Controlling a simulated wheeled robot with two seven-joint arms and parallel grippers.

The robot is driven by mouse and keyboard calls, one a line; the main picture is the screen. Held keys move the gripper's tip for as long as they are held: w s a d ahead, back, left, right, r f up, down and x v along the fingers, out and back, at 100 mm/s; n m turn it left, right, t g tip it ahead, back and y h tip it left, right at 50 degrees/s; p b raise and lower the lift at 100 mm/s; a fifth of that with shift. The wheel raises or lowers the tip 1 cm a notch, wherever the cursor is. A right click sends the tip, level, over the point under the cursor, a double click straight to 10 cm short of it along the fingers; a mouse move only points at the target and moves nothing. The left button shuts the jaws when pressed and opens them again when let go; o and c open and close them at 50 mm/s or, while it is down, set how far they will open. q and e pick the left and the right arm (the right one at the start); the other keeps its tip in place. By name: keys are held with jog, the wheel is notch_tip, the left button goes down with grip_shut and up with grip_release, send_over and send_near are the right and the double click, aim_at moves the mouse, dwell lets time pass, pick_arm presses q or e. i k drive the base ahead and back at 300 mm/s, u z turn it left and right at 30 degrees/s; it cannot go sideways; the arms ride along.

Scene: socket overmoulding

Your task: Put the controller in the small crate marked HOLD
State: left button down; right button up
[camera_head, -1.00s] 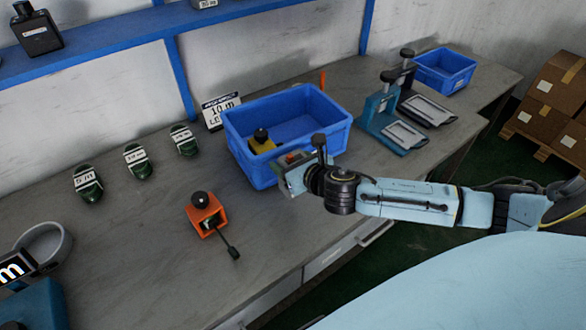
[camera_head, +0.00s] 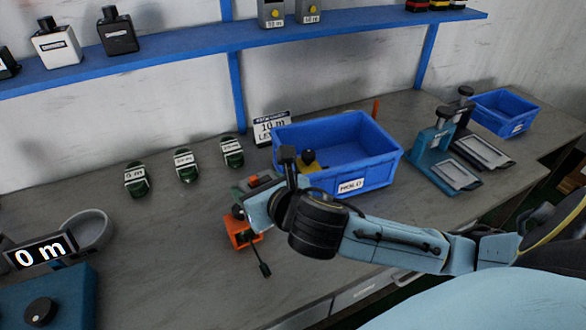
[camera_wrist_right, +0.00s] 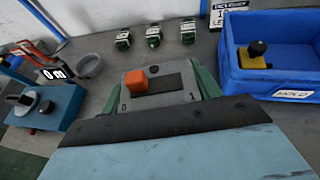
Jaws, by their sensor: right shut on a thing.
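My right gripper (camera_head: 262,190) is shut on a grey box with an orange switch and a dark panel, which I take for the controller (camera_wrist_right: 150,82). It is held above the bench, left of the large blue crate (camera_head: 372,178), and also shows in the head view (camera_head: 255,183). The gripper partly hides an orange block (camera_head: 238,236) with a black lead, below it. A small blue crate (camera_head: 515,124) stands at the far right end of the bench; its label is too small to read. My left gripper is out of view.
The large crate holds a yellow thing with a black knob (camera_head: 309,160). Two clamp-like presses (camera_head: 440,160) stand between the crates. Three green coils (camera_head: 185,166) lie on the left. A blue device reading 0 m (camera_head: 50,300) and a grey bowl (camera_head: 88,230) are front left.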

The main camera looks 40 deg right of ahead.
aim_at(350, 159)
jog(key=u, duration=2.2)
jog(key=k, duration=1.3)
jog(key=z, duration=2.15)
jog(key=i, duration=0.5)
jog(key=u, duration=0.05)
